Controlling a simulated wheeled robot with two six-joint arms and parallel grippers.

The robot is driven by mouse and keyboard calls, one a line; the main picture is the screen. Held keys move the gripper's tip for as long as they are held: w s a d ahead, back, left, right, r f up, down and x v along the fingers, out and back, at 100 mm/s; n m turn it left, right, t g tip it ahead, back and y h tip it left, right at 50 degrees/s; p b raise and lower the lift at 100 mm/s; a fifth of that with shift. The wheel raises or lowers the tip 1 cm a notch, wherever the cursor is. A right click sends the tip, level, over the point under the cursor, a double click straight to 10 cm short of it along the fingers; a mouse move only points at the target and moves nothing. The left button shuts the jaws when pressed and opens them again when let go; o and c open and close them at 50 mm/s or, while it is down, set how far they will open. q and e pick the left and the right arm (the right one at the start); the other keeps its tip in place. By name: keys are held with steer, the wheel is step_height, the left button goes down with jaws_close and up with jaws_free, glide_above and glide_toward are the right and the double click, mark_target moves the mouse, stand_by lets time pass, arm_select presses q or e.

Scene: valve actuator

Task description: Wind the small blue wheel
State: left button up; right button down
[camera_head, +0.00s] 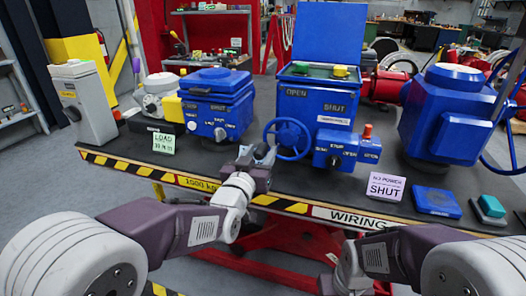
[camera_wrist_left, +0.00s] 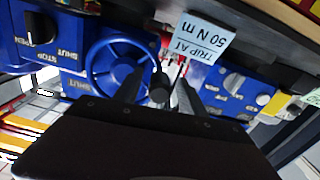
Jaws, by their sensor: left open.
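The small blue wheel (camera_head: 287,139) is a spoked handwheel on the front of the blue actuator box marked OPEN and SHUT (camera_head: 313,100). My left gripper (camera_head: 262,153) is open at the wheel's left side. In the left wrist view the wheel (camera_wrist_left: 92,62) shows upside down, left of the fingers. My left fingers (camera_wrist_left: 160,92) stand apart there with a dark round knob (camera_wrist_left: 160,84) between them. I cannot tell whether they touch it. The wrist body hides what lies below. Only the body of my right gripper (camera_head: 328,285) shows, low at the picture's edge; its fingers are hidden.
A blue switch box (camera_head: 347,150) with dark knobs sits just right of the wheel. A smaller blue actuator (camera_head: 215,103) and a LOAD card (camera_head: 163,144) stand left. A larger blue actuator (camera_head: 449,113) and a SHUT card (camera_head: 384,188) stand right. The striped bench edge (camera_head: 150,172) runs in front.

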arm_select(q)
steer(key=shift+x, duration=1.2)
jaws_close()
steer(key=shift+f, duration=0.25)
